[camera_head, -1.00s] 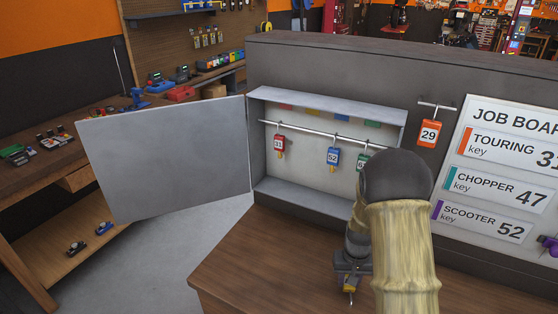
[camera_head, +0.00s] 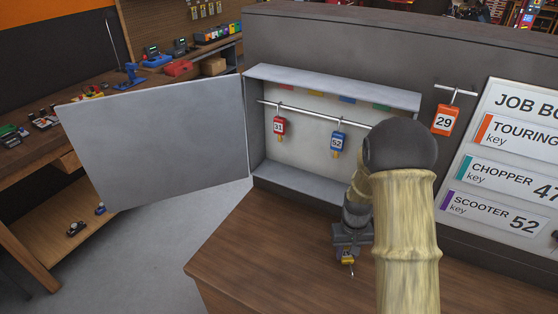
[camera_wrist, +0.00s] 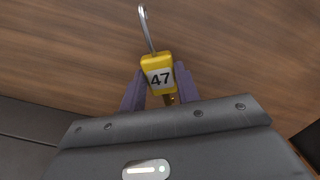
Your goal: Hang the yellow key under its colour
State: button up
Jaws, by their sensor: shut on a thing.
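My gripper (camera_head: 347,250) is shut on the yellow key (camera_head: 348,258), low over the wooden counter in front of the open key cabinet. In the wrist view the yellow key (camera_wrist: 158,79) has a tag numbered 47 and a metal hook pointing away from the gripper fingers (camera_wrist: 160,90). The cabinet (camera_head: 275,175) has a rail (camera_head: 300,111) with a red key 31 (camera_head: 279,127) and a blue key 52 (camera_head: 338,142) on it. Colour patches lie along the back above the rail: red, a yellow patch (camera_head: 314,92), blue and green. My arm hides the rail's right part.
The cabinet door (camera_head: 160,140) stands open to the left. An orange key 29 (camera_head: 445,120) hangs on a separate peg right of the cabinet, beside the job board (camera_head: 510,150). The counter (camera_head: 270,250) is bare left of my arm.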

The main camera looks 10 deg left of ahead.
jog(key=s+a+r+n+t+h+p, duration=0.15)
jog(key=a+r+n+h, duration=0.25)
jog(key=r+n+h, duration=1)
jog(key=w+a+r+n+t+y+p, duration=0.2)
jog(key=w+a+r+n+t+y, duration=0.2)
jog(key=a+r+n+t, duration=1.1)
jog(key=a+n+y, duration=0.1)
jog(key=y, duration=0.2)
jog(key=shift+a+r+y, duration=0.15)
jog(key=shift+a+y, duration=0.15)
jog(key=shift+a, duration=0.05)
jog(key=shift+w, duration=0.15)
jog(key=x, duration=1.6)
jog(key=shift+b, duration=0.3)
